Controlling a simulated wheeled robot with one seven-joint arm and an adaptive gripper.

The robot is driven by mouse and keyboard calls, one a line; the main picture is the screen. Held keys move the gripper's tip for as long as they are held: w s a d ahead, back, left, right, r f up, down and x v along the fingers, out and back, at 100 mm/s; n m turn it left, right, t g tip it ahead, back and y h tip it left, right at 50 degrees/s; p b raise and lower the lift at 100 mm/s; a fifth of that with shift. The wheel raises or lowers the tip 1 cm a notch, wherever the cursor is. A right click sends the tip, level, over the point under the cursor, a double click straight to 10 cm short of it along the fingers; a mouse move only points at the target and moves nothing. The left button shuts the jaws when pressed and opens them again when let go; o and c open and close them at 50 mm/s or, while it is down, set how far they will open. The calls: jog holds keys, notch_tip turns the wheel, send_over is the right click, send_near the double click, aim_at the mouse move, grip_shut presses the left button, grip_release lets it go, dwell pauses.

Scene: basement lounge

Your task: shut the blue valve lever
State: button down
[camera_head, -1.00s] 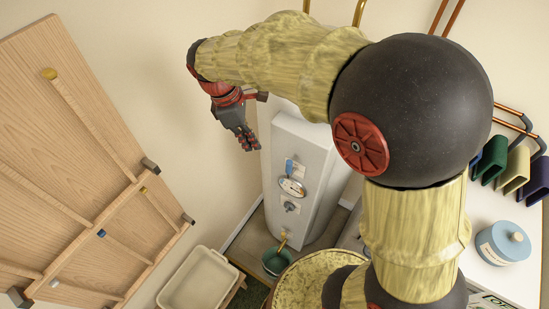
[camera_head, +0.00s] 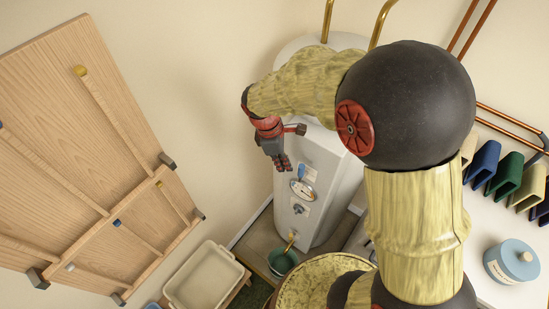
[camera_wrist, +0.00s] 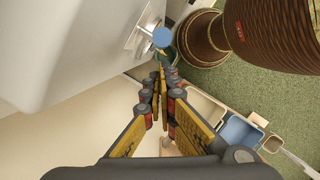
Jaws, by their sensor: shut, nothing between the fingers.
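The blue valve lever (camera_head: 308,172) is on the front of the white water heater (camera_head: 332,205), just above a round gauge (camera_head: 303,190). In the wrist view a round blue end (camera_wrist: 162,37), probably the lever's, stands out from a pale plate on the heater, just beyond my fingertips. My gripper (camera_head: 283,163) is to the left of the lever in the head view, pointing down. In the wrist view my gripper (camera_wrist: 160,75) has its fingers together and empty. Contact with the lever cannot be made out.
Below the heater are a brass spout (camera_head: 291,241) and a green bucket (camera_head: 282,262). A drum (camera_wrist: 275,40) stands close by on the floor. A cream tray (camera_head: 203,278) is at lower left. A wooden panel (camera_head: 75,150) fills the left side. A counter with a blue canister (camera_head: 512,260) is at right.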

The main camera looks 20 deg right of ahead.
jog(key=shift+s+d, duration=0.1)
jog(key=shift+d, duration=0.35)
jog(key=shift+s+d+r+t, duration=0.1)
jog(key=shift+s+d+t, duration=0.1)
jog(key=shift+s+t, duration=0.1)
jog(key=shift+d+y+b, duration=0.1)
jog(key=shift+y+b, duration=0.2)
